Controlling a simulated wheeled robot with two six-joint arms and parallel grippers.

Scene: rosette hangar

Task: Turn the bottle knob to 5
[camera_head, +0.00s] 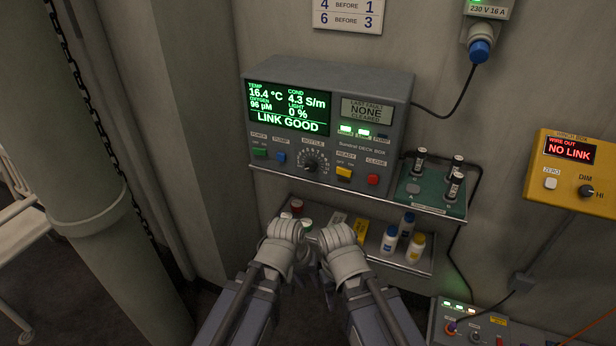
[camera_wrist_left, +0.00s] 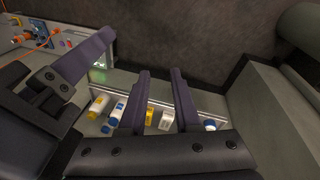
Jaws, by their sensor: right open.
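The bottle knob (camera_head: 311,161) is a round black dial on the lower front of the grey control unit (camera_head: 420,85), under the label BOTTLE. Its numbers and pointer are too small to read. My left gripper (camera_wrist_left: 160,73) is open, with a gap between its two dark fingers and nothing seen held. In the head view both my wrists are side by side in front of the lower shelf, below and apart from the knob. My right gripper (camera_head: 328,272) is open; its fingers are mostly hidden by the wrists in the head view.
The unit stands on a shelf, with a green board (camera_head: 432,192) of small cylinders to its right. A lower shelf (camera_head: 405,264) holds several small bottles, including a blue-capped one (camera_head: 389,240). A yellow winch box (camera_head: 580,170) is at far right. A pipe (camera_head: 90,180) stands left.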

